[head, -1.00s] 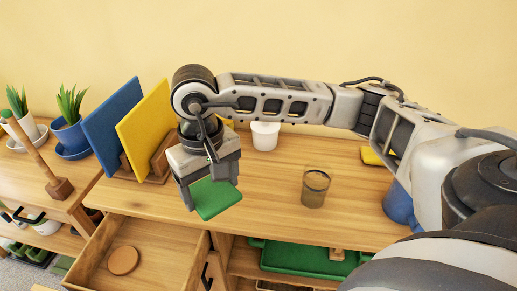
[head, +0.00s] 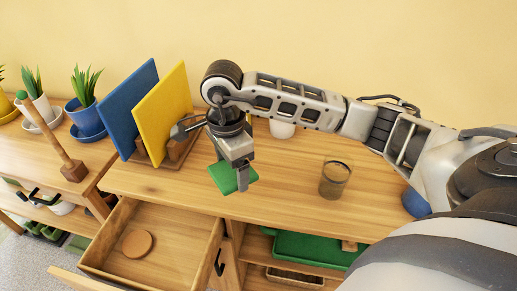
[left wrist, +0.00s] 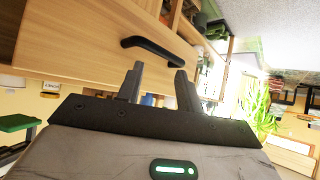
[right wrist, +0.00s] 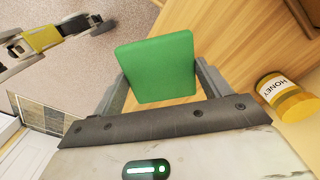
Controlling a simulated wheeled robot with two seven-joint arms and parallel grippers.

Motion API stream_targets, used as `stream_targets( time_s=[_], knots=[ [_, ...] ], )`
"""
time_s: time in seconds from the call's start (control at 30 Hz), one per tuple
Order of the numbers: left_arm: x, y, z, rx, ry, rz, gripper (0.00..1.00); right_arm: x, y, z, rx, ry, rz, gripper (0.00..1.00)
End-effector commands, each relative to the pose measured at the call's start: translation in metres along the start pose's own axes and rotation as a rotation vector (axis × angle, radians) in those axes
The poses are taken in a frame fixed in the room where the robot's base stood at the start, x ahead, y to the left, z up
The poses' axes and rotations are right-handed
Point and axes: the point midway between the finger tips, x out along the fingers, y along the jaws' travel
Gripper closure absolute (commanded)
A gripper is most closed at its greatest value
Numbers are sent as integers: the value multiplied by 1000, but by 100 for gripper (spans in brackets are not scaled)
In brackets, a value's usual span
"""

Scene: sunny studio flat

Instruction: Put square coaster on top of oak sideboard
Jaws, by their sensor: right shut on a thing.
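The green square coaster (head: 226,178) is held in my right gripper (head: 233,173), above the wooden top of the oak sideboard (head: 285,200) near its front edge. I cannot tell how big the gap below it is. In the right wrist view the coaster (right wrist: 157,68) sits tilted between the two fingers of the right gripper (right wrist: 163,85).
A yellow board (head: 162,112) and a blue board (head: 130,105) stand upright left of the gripper. The open drawer (head: 188,248) holds a round brown disc (head: 137,244). The top between coaster and glass is clear.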

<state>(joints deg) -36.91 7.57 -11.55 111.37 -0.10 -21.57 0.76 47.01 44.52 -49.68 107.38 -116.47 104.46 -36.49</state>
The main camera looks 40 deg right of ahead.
Motion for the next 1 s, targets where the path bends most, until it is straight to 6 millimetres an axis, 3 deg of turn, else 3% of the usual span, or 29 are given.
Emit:
stream_targets(
  time_s=[0.2,0.4,0.67,0.9,1.0],
  knots=[
    [0,0,-2,1,3,-1,64,25,-39,-40,6,1,2,46],
    [5,-1,6,1,2,-1,64,64,-58,-59,-1,0,2,46],
    [10,0,11,0,8,3,64,79,-69,-69,-3,0,-2,46],
    [19,5,19,-3,12,18,64,113,-72,-72,-5,-2,0,46],
    [17,6,17,-2,15,22,64,115,-72,-72,-5,-1,-1,46]
  ],
)
